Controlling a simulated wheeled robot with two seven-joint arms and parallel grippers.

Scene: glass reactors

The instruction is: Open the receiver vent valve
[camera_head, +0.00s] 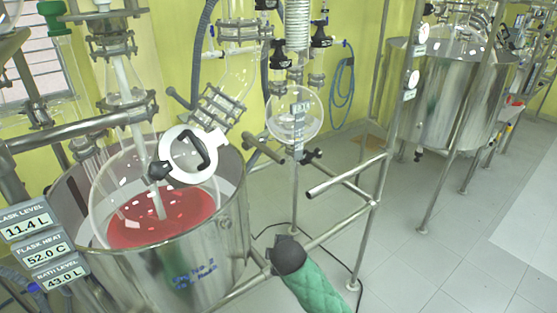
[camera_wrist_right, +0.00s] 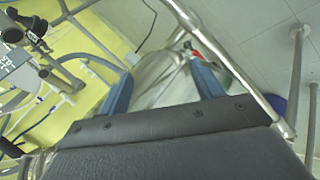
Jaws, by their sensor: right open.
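The round clear receiver flask (camera_head: 294,116) hangs on the metal frame in the middle of the head view. Black-handled valves, one left (camera_head: 277,47) and one right (camera_head: 321,41), sit above it, and a small black valve (camera_head: 311,156) is below it. I cannot tell which is the vent valve or how its handle is set. My right gripper, at the end of the green-sleeved arm, is low in front of the frame, apart from the valves. Its blue fingers are spread and empty in the right wrist view (camera_wrist_right: 161,88). My left gripper is out of view.
A steel bath (camera_head: 185,275) holds a glass vessel with red liquid at left, under a white ring-shaped lid (camera_head: 190,154). Frame rails (camera_head: 345,176) stand beside my right arm. A large steel tank (camera_head: 455,95) is at the back right. Open floor (camera_head: 450,265) lies at right.

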